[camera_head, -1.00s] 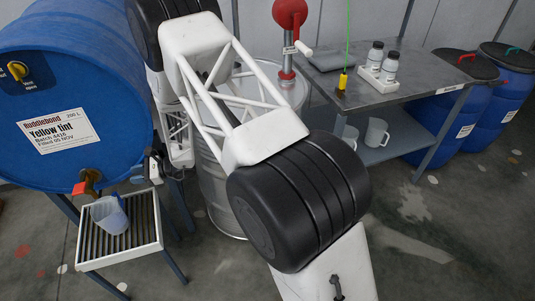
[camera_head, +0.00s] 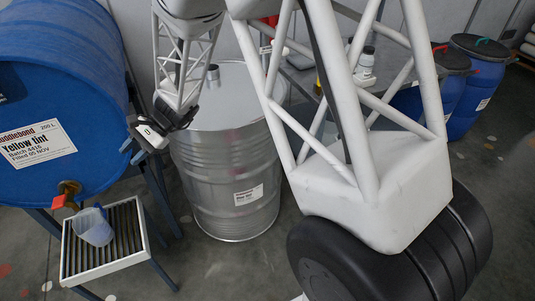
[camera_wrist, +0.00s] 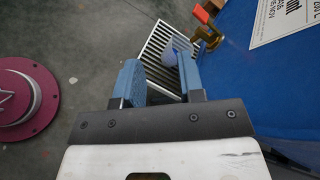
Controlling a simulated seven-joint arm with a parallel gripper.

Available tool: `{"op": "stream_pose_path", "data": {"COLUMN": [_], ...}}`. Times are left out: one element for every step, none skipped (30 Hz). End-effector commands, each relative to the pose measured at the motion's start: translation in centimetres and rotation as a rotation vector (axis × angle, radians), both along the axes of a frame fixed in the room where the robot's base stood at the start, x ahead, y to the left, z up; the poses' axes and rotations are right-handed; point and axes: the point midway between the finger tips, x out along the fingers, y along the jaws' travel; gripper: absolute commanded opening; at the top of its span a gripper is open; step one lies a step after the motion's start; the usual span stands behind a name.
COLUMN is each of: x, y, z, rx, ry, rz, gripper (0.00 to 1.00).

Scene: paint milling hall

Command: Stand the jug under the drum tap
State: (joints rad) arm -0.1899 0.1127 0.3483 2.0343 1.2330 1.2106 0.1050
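The clear bluish jug (camera_head: 93,230) stands on the slatted drip stand (camera_head: 139,228), just below and right of the brass drum tap (camera_head: 69,188) with its red lever. I cannot tell whether its mouth is exactly under the outlet. The tap belongs to the blue drum (camera_head: 60,110) labelled Yellow tint. My gripper (camera_head: 143,138) is above and right of the stand, clear of the jug. In the wrist view the blue fingers (camera_wrist: 160,82) are apart with nothing between them. Beyond the right fingertip show the jug (camera_wrist: 178,52) and the tap (camera_wrist: 209,38).
A steel drum (camera_head: 230,165) stands right of the drip stand. Behind my arm are a steel table and blue drums (camera_head: 475,90) at the back right. A magenta round base (camera_wrist: 25,100) is on the floor in the wrist view.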

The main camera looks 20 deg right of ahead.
Motion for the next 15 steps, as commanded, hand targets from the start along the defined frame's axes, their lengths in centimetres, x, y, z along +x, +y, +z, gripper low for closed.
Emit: {"op": "stream_pose_path", "data": {"x": [-0.9,-1.5,-2.2,-2.7,-3.2,-4.0,-4.5,-5.1,-5.8,-6.3,-6.9,-7.6,-8.2,-8.7,-9.5], "y": [-0.9,-1.4,-2.0,-2.5,-3.0,-3.6,-4.2,-4.7,-5.4,-5.9,-6.4,-7.0,-7.5,-8.0,-8.7], "z": [1.1,1.6,2.2,2.7,3.2,3.7,4.1,4.5,5.1,5.5,6.0,6.5,6.9,7.2,7.7], "rx": [-0.022,-0.037,-0.057,-0.071,-0.086,-0.105,-0.12,-0.136,-0.156,-0.173,-0.189,-0.209,-0.225,-0.241,-0.263], "ry": [-0.027,-0.043,-0.063,-0.08,-0.096,-0.114,-0.131,-0.146,-0.168,-0.183,-0.201,-0.221,-0.236,-0.253,-0.274], "rz": [0.017,0.029,0.045,0.056,0.068,0.083,0.095,0.106,0.12,0.13,0.142,0.157,0.168,0.177,0.19], "gripper": [0.36,0.36,0.36,0.36,0.36,0.36,0.36,0.36,0.36,0.36,0.36,0.36,0.36,0.36,0.36]}}
